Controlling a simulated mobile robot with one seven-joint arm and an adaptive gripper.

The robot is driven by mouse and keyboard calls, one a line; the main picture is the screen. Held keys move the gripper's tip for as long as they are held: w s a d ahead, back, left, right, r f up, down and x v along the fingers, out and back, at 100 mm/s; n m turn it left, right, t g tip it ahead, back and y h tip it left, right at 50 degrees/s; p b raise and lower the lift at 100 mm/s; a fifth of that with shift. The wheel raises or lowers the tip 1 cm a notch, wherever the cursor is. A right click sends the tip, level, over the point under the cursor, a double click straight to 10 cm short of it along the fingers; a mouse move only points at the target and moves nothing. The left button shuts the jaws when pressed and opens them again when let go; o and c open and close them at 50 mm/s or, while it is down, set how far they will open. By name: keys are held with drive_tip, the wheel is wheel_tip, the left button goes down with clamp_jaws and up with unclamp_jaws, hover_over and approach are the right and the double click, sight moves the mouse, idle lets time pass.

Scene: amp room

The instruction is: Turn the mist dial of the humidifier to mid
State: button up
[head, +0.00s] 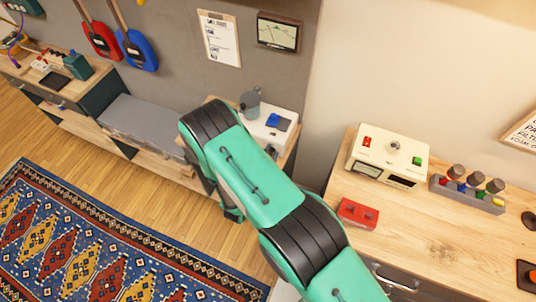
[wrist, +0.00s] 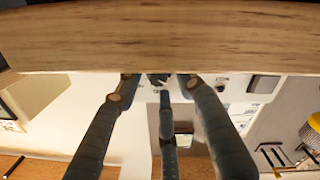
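A white box-shaped device (head: 262,136), which I take for the humidifier, stands on a wooden top in the head view. It has a blue panel and a grey jug-like part on top. Part of its front is hidden by my arm. In the wrist view a pale device face (wrist: 205,92) shows just below a wood band. A small dark knob (wrist: 158,78), perhaps the mist dial, lies between the fingertips of my gripper (wrist: 157,82). The fingers are spread apart. Whether they touch the knob, and its setting, I cannot tell. My gripper is hidden in the head view.
A wooden desk (head: 455,255) at right holds a cream device (head: 390,150), a red box (head: 358,213) and a rack of knobbed items (head: 468,194). A patterned rug (head: 90,240) covers the floor at lower left.

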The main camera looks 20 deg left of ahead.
clamp_jaws()
drive_tip(key=shift+w+a+m+b, duration=0.1)
drive_tip(key=shift+a+m+b, duration=0.05)
drive_tip(key=shift+m+b, duration=0.3)
drive_tip(key=m+b, duration=0.4)
drive_tip(key=m, duration=0.1)
drive_tip(key=shift+r, duration=0.1)
drive_tip(key=m+b, duration=0.3)
drive_tip(key=shift+r+m, duration=0.1)
drive_tip(key=shift+m, duration=0.15)
drive_tip(key=shift+r+m+b, duration=0.15)
drive_tip(key=shift+m+b, duration=0.8)
drive_tip(key=shift+m, duration=0.15)
drive_tip(key=shift+w+r, duration=0.1)
drive_tip(key=shift+c, duration=0.2)
unclamp_jaws()
drive_tip(key=shift+o, duration=0.2)
drive_tip(key=shift+d+f, duration=0.25)
